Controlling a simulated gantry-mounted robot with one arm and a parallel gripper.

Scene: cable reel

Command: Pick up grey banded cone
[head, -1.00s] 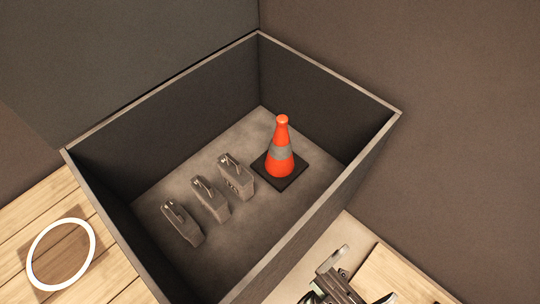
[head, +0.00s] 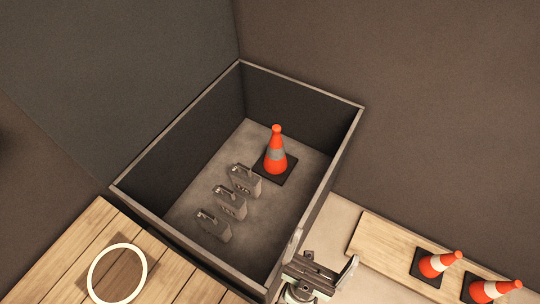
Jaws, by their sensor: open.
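An orange cone with a grey band (head: 276,152) stands upright on its black square base at the far end inside a dark open box (head: 347,150). My gripper (head: 325,262) is at the lower middle of the head view, outside the box by its near right wall. Its two fingers are spread apart with nothing seen between them. It is well apart from the grey banded cone.
Several grey metal blocks (head: 229,203) stand in a row in the box beside the cone. Two orange cones with white bands (head: 437,264) lie tilted on a wooden board (head: 378,236) at the right. A white ring (head: 92,272) marks a wooden surface at lower left. Box walls surround the cone.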

